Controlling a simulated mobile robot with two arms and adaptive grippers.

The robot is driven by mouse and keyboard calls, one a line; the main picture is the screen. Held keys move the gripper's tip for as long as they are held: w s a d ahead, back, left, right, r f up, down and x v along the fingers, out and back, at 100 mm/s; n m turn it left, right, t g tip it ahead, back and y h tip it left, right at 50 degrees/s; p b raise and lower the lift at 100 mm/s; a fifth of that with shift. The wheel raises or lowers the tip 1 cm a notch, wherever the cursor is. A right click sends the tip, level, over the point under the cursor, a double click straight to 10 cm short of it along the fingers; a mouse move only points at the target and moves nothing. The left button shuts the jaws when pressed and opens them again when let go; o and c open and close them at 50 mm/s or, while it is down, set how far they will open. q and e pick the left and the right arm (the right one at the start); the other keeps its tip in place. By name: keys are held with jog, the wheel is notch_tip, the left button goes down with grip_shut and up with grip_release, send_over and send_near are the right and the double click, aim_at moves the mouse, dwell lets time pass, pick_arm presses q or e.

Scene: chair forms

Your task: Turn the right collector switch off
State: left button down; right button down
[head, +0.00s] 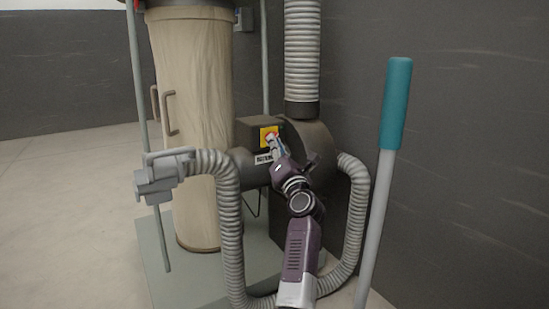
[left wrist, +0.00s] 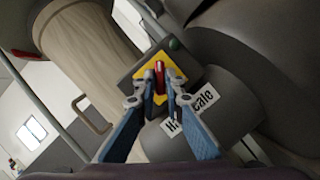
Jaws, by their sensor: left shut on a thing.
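A dust collector with a tall tan bag (head: 190,100) and a dark blower housing (head: 318,140) stands by the dark wall. A switch box with a yellow plate (head: 264,139) sits on its motor; the plate also shows in the left wrist view (left wrist: 177,83). A red switch lever (left wrist: 159,71) stands out from the plate. My left gripper (head: 272,139) is at the plate. In the left wrist view its fingertips (left wrist: 159,98) are shut on the lower part of the red lever, one on each side. My right gripper is not in view.
A ribbed grey hose (head: 230,225) loops in front of the collector to a grey nozzle (head: 165,176). A pole with a teal grip (head: 396,105) stands to the right of my arm. A ribbed duct (head: 302,50) rises above the blower. Open floor (head: 70,200) lies to the left.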

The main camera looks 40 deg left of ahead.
pick_arm(q)
jog(key=shift+w+d+f+n+g+y+b, duration=0.1)
jog(key=shift+n+g+y+b, duration=0.6)
jog(key=shift+n+b, duration=0.95)
jog(key=shift+w+a+f+n+g+y+b, duration=0.1)
jog(key=shift+n+g+y+b, duration=0.25)
jog(key=shift+n+g+b, duration=1.2)
jog(key=shift+w+d+f+n+g+y+b, duration=0.15)
jog(key=shift+n+y+b, duration=0.65)
jog(key=shift+n, duration=1.5)
jog(key=shift+r+h, duration=0.1)
jog(key=shift+h, duration=0.15)
jog(key=c, duration=2)
grip_release()
jog(key=shift+r, duration=0.1)
jog(key=v, duration=0.7)
jog(key=shift+s+d, duration=0.1)
jog(key=shift+d, duration=0.1)
